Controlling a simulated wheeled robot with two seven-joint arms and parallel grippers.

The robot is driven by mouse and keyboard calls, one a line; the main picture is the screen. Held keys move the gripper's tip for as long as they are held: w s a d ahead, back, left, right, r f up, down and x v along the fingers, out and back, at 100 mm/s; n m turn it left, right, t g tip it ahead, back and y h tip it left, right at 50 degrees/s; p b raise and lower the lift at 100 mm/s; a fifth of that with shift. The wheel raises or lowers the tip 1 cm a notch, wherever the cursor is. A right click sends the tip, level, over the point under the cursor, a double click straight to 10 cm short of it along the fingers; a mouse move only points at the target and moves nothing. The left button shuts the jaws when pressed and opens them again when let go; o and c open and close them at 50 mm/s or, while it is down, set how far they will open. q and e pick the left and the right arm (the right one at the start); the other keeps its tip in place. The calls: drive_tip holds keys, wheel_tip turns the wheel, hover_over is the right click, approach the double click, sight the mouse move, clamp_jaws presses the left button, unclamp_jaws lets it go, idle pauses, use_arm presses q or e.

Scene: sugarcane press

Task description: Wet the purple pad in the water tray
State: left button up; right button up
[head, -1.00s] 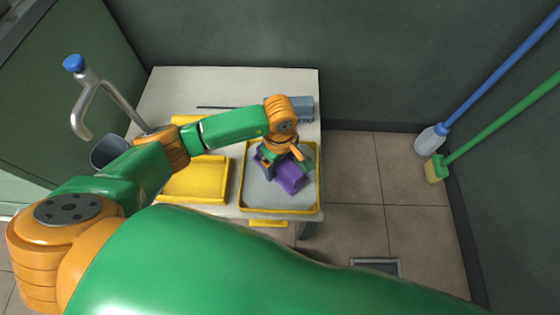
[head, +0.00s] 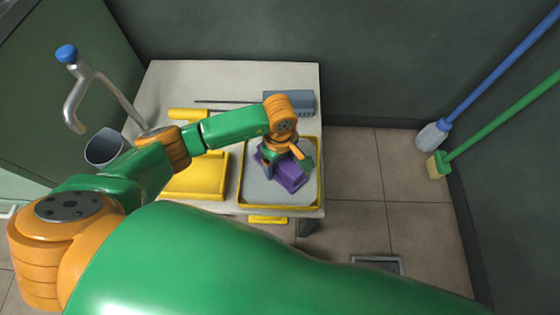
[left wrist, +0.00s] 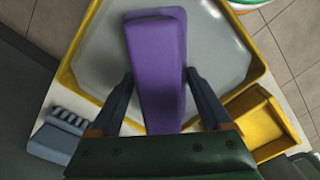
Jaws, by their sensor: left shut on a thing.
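The purple pad (head: 292,174) is a long block over the water tray, a shallow grey pan with a yellow rim (head: 320,185). My left gripper (head: 284,160) is above the tray, shut on the pad. In the left wrist view, the gripper's two dark fingers (left wrist: 160,76) lie on either side of the pad (left wrist: 157,50), and the tray's grey floor (left wrist: 105,60) shows around it. I cannot tell whether the pad touches the tray floor, and no water surface is clear. My right gripper is not in view.
A yellow tray (head: 195,188) stands left of the water tray. A blue-grey block (head: 289,97) and a thin dark rod (head: 222,101) lie behind. A metal tap-like pipe (head: 118,93) and a grey cup (head: 104,147) are at left. A mop (head: 433,135) and broom (head: 437,165) lean at right.

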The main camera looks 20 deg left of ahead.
use_arm(q)
drive_tip(key=shift+f+b, duration=0.5)
idle(1.2)
wheel_tip(320, 180, up, 7)
drive_tip(key=p, duration=0.5)
drive_tip(key=shift+r+p, duration=0.1)
drive_tip(key=shift+p, duration=0.25)
